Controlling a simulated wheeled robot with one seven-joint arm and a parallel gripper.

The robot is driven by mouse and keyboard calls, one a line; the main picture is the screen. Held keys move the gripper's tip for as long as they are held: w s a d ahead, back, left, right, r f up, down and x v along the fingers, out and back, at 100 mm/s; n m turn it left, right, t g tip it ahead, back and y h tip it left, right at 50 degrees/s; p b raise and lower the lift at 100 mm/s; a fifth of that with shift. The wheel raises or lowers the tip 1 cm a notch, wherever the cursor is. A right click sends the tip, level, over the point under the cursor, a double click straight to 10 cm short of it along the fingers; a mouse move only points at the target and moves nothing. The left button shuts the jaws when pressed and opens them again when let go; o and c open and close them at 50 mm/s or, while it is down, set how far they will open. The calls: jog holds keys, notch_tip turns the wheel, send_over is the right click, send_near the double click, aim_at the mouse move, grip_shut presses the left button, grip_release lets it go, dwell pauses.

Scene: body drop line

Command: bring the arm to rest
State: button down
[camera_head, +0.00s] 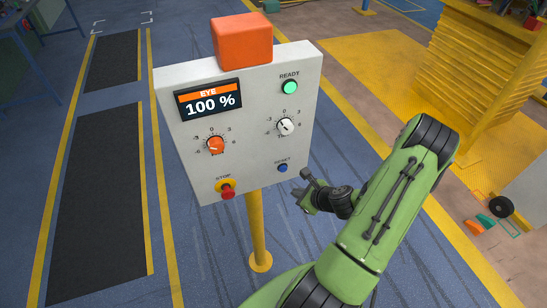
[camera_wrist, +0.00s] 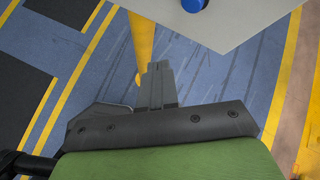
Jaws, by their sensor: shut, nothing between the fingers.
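My green arm is bent in the lower right of the head view. My gripper (camera_head: 306,194) is shut and empty, just below and in front of the lower right corner of a grey control panel (camera_head: 245,125). It does not touch the blue reset button (camera_head: 282,168). In the wrist view my gripper (camera_wrist: 158,85) points toward the floor, and the panel's lower edge (camera_wrist: 235,38) with the blue button (camera_wrist: 194,5) shows at the top. The panel display (camera_head: 208,102) reads EYE 100 %, and the ready lamp (camera_head: 290,88) is lit green.
The panel stands on a yellow post (camera_head: 259,232) and carries an orange box (camera_head: 242,40) on top. It has an orange knob (camera_head: 215,145), a white knob (camera_head: 285,126) and a red stop button (camera_head: 227,191). A yellow slatted structure (camera_head: 480,75) stands at the right. Blue floor lies open left of the post.

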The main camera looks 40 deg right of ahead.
jog(key=w+a+r+n+g+y+b, duration=0.1)
jog(key=w+a+r+n+g+b, duration=0.2)
jog(key=a+r+n, duration=1.25)
jog(key=s+a+r+n, duration=0.3)
jog(key=s+r+n, duration=0.2)
jog(key=s+n, duration=0.2)
jog(key=s+a+r+n+h, duration=0.1)
jog(key=s+a+r+n, duration=0.3)
jog(key=s+r+n, duration=0.2)
jog(key=s+n, duration=0.2)
jog(key=n, duration=0.1)
jog(key=shift+s+a+g+b, duration=0.2)
jog(key=shift+g+b, duration=0.1)
jog(key=shift+g, duration=0.1)
jog(key=shift+d, duration=0.1)
